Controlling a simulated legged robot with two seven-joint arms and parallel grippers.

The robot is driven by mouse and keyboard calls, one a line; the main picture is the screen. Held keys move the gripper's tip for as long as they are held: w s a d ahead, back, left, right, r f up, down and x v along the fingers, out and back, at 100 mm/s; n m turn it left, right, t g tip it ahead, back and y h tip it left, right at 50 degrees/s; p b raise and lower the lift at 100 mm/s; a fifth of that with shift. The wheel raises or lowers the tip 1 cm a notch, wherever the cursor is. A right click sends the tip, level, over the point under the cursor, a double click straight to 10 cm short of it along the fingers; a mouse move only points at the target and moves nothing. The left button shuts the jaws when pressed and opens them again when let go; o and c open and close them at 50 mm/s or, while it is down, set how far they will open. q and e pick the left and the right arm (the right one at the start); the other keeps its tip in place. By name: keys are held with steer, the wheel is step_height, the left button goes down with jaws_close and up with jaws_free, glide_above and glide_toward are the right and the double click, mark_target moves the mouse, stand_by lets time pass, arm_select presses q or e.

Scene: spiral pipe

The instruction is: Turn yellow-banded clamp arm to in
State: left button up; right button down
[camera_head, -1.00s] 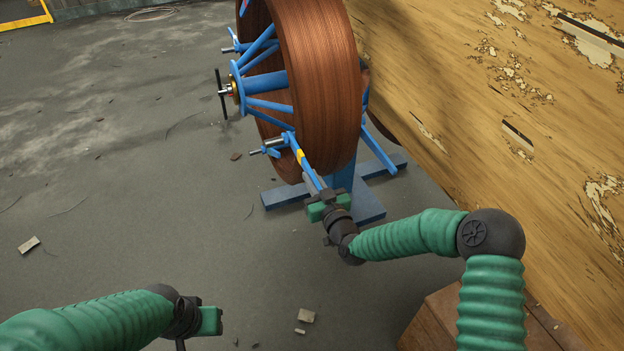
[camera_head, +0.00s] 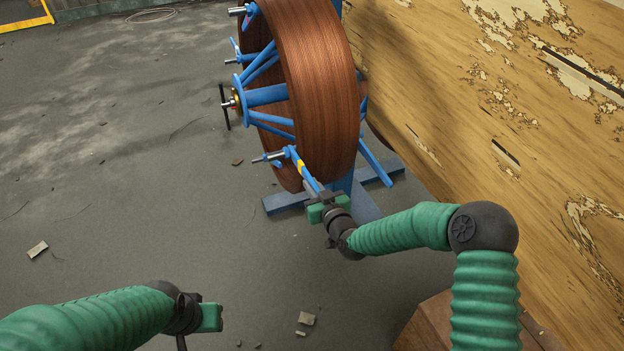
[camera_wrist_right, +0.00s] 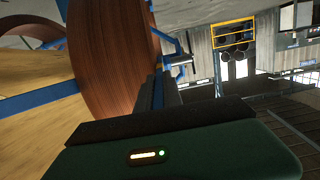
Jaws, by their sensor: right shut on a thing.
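The yellow-banded clamp arm (camera_head: 301,166) is a blue bar with a yellow band, at the lower front of the reel's copper-brown coil (camera_head: 325,90). It slants down to the right across the coil's edge. My right gripper (camera_head: 318,198) is shut on its lower end. In the right wrist view the dark fingers (camera_wrist_right: 165,100) lie along a blue bar beside the coil (camera_wrist_right: 112,60); the yellow band does not show there. My left gripper (camera_head: 212,318) is low at the left, away from the reel, and its fingers are not clear.
The reel has blue spokes (camera_head: 268,95), a hub with a dark handle (camera_head: 225,106) and a blue floor stand (camera_head: 285,203). A peeling wooden wall or panel (camera_head: 470,110) stands close on the right. A brown box (camera_head: 425,325) is near my right arm. The grey floor at left is mostly open.

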mark_target(309, 175)
steer(key=r+g+p, duration=0.1)
steer(key=r+p, duration=0.1)
steer(key=p, duration=0.2)
steer(key=w+r+g+h+p, duration=0.1)
steer(key=r+p, duration=0.2)
steer(key=r+g+p, duration=0.2)
steer(key=p, duration=0.2)
steer(key=shift+w+a+r+p, duration=0.3)
steer(key=shift+w+r, duration=0.05)
steer(key=shift+w, duration=0.05)
steer(key=shift+w+r+g+h+p, duration=0.15)
steer(key=shift+w+g+h+p, duration=0.2)
steer(key=shift+p, duration=0.2)
steer(key=shift+s, duration=0.1)
steer(key=c, duration=1.5)
jaws_free()
steer(key=shift+a, duration=0.1)
steer(key=shift+f, duration=0.2)
steer(key=p+v, duration=0.2)
steer(key=v, duration=1.5)
steer(key=shift+p, duration=0.35)
